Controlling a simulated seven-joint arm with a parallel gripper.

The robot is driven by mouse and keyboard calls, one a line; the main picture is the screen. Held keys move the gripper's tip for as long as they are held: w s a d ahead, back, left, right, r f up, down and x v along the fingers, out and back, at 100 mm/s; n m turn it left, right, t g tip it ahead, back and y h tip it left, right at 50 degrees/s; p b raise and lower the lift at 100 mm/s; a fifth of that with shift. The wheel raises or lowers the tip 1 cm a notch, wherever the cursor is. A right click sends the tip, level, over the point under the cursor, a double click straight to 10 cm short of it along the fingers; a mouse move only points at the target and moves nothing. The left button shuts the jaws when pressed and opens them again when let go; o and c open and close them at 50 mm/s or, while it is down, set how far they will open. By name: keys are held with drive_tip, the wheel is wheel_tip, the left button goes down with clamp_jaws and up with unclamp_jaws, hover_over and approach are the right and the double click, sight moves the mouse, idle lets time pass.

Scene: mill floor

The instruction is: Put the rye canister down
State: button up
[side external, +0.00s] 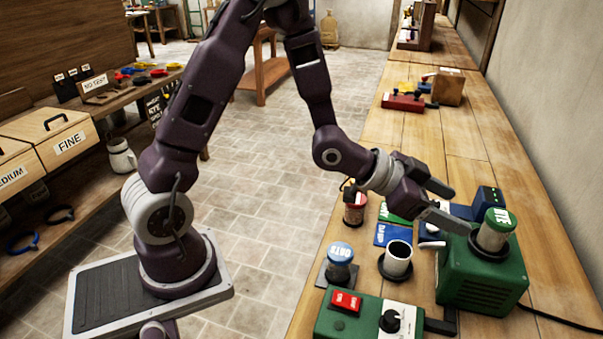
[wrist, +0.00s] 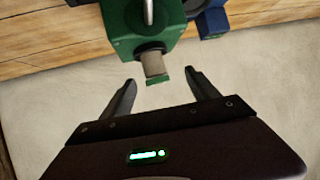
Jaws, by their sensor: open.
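The rye canister (side external: 492,237), pale with a green lid reading RYE, stands upright in a dark ring on top of the green machine (side external: 484,278). In the wrist view the canister (wrist: 154,64) projects from the green machine (wrist: 140,25), its green lid toward me. My gripper (side external: 458,206) is open, just left of the canister in the side view, its jaws empty. In the wrist view the two fingers of my gripper (wrist: 161,79) are spread, one on either side of the lid, with visible gaps.
A blue-lidded canister (side external: 340,263), a white cup (side external: 398,259) and a red-lidded canister (side external: 354,212) stand left of the machine. A green control box (side external: 370,318) with red switch and dial is in front. A blue device (side external: 487,199) sits behind. The bench farther back has bare room.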

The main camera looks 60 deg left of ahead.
drive_tip(key=s+a+r+n+g+y, duration=0.25)
drive_tip(key=s+a+r, duration=0.25)
drive_tip(key=s, duration=0.3)
drive_tip(key=s+a+r+n+g+y, duration=0.15)
drive_tip(key=s+a+r+y, duration=0.3)
drive_tip(key=s, duration=0.45)
drive_tip(key=s+n+g+h, duration=0.1)
drive_tip(key=s+n, duration=0.1)
drive_tip(key=s, duration=1)
drive_tip(key=shift+s+a+r, duration=0.15)
drive_tip(key=shift+s+r, duration=0.1)
